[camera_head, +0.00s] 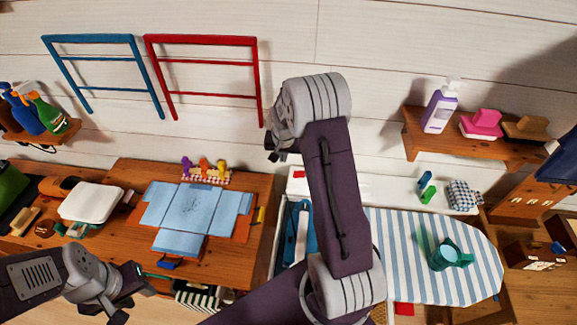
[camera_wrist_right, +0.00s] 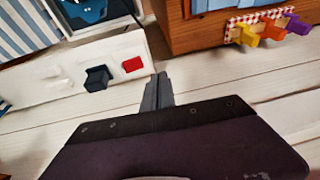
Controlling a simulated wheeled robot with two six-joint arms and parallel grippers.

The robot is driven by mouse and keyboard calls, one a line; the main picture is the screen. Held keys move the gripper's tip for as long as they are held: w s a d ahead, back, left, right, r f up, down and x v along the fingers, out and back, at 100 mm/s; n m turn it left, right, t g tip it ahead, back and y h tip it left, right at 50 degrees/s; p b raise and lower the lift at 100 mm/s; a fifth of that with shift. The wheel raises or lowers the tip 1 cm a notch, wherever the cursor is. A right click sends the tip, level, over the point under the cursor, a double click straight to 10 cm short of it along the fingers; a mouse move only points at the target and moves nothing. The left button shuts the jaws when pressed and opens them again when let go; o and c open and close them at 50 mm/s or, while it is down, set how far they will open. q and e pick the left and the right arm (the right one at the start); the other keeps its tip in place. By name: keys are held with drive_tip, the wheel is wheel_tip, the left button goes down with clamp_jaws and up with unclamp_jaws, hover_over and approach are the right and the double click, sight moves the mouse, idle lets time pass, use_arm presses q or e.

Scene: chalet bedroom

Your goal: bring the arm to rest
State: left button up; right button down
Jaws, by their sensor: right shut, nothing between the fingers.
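My right arm (camera_head: 335,195) rises from the bottom middle of the head view, folded upward in front of the white plank wall. My right gripper (camera_head: 277,146) is partly hidden behind its grey wrist there. In the right wrist view the right gripper (camera_wrist_right: 158,92) shows its grey fingers together, with nothing between them, before the white planks. My left gripper (camera_head: 133,300) is at the lower left of the head view, by the front edge of the wooden desk (camera_head: 255,220). Its dark fingers look spread apart, and I see nothing held in it.
Blue and red racks (camera_head: 205,93) hang on the wall.

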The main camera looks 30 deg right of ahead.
drive_tip(key=shift+a+r, duration=0.3)
drive_tip(key=shift+r, duration=0.4)
drive_tip(key=shift+a+r, duration=0.3)
drive_tip(key=shift+r, duration=0.35)
